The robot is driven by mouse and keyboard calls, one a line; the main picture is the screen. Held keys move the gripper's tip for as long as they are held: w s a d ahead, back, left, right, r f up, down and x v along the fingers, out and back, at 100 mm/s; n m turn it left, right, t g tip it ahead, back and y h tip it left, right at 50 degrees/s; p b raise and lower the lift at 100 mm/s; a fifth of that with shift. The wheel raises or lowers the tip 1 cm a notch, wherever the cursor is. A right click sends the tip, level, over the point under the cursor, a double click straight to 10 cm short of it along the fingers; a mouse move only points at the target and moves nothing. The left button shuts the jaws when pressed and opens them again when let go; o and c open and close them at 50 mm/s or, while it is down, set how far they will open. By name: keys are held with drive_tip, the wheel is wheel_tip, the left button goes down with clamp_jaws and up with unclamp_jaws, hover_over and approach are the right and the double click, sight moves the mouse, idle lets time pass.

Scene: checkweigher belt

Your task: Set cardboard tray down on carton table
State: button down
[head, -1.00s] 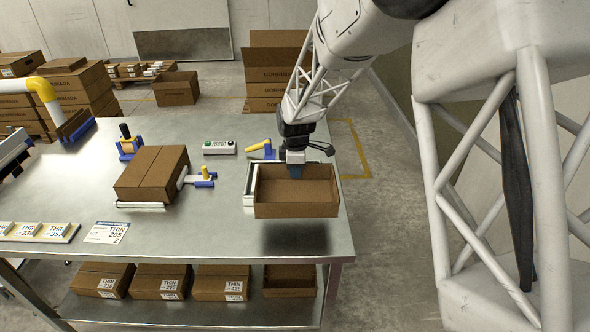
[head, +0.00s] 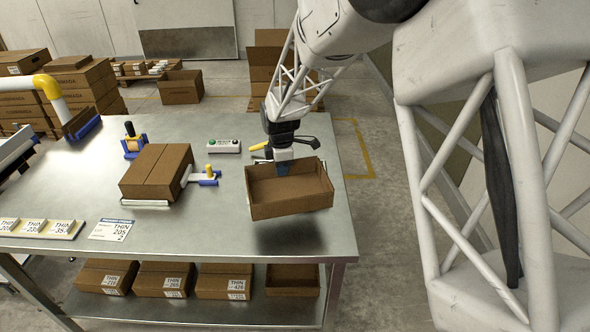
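An open, empty cardboard tray (head: 290,199) hangs over the right part of the steel table (head: 190,235), the likely carton table. A dark shadow lies on the tabletop under its front edge, so it appears raised off the surface. The tray is turned slightly, its right side higher in the picture. My gripper (head: 283,168) reaches down at the tray's back wall, with a blue finger inside the tray. It appears shut on that wall; the other finger is hidden behind it.
A closed carton (head: 156,173) sits left of the tray, beside a blue-and-white clamp with a yellow knob (head: 207,175). A button box (head: 223,146) and a yellow-handled clamp (head: 259,147) stand behind. Label cards (head: 110,230) lie at front left. Cartons fill the lower shelf.

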drive_tip(key=s+a+r+n, duration=0.1)
drive_tip(key=s+a+n, duration=0.2)
drive_tip(key=a+n, duration=0.4)
drive_tip(key=s+a+r+n, duration=0.1)
drive_tip(key=s+a+n, duration=0.2)
drive_tip(key=a, duration=2.2)
drive_tip(key=n, duration=0.5)
drive_tip(key=shift+s+r+h, duration=0.2)
drive_tip(key=shift+s+h, duration=0.1)
drive_tip(key=shift+f, duration=0.25)
drive_tip(key=shift+f, duration=5.55)
drive_tip(key=c, duration=1.3)
unclamp_jaws()
drive_tip(key=shift+o, duration=0.2)
